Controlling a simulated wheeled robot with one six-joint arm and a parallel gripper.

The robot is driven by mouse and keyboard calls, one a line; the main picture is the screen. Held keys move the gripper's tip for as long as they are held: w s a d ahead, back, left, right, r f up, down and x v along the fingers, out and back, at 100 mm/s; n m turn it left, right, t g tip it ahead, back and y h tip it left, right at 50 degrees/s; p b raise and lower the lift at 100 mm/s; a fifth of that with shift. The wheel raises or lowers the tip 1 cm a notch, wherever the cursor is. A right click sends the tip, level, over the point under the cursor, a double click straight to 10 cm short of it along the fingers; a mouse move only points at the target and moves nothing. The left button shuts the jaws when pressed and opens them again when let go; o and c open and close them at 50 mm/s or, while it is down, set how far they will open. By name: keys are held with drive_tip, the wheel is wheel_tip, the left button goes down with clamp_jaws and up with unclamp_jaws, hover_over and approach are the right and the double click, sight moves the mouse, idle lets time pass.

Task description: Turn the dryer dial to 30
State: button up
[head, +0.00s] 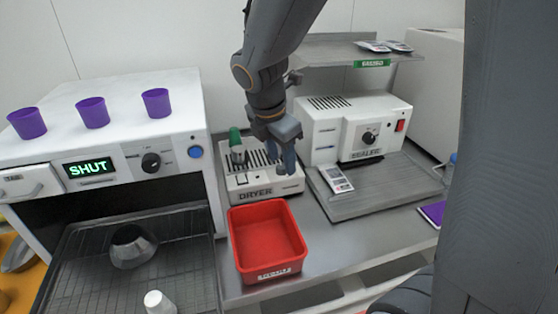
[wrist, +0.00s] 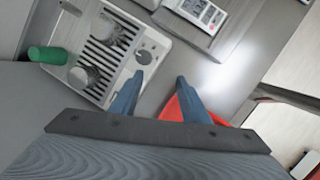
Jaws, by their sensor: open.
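In the head view my gripper hides the dial. My gripper (wrist: 160,78) is open and empty, pointing down over the dryer's right part; it also shows in the head view (head: 286,166). In the wrist view the left fingertip appears just below the dial, and the dial is not between the fingers. Contact cannot be told.
A green-capped item (head: 235,137) stands at the dryer's left. A red bin (head: 236,243) stands in front. The sealer (head: 323,133) with its own black knob is at right, the oven (head: 190,120) reading SHUT at left. Bare counter lies right of the bin.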

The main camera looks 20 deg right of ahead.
sight(282, 166)
drive_tip(key=w+f+n, duration=0.1)
drive_tip(key=f, duration=0.1)
drive_tip(key=w+d+f+n, duration=0.1)
drive_tip(key=w+n, duration=0.1)
drive_tip(key=w+f+n, duration=0.1)
drive_tip(key=w+f, duration=0.1)
drive_tip(key=shift+w+d+f+h, duration=0.25)
drive_tip(key=shift+f+h, duration=0.05)
drive_tip(key=shift+f, duration=0.05)
drive_tip(key=shift+c, duration=0.3)
drive_tip(key=c, duration=1)
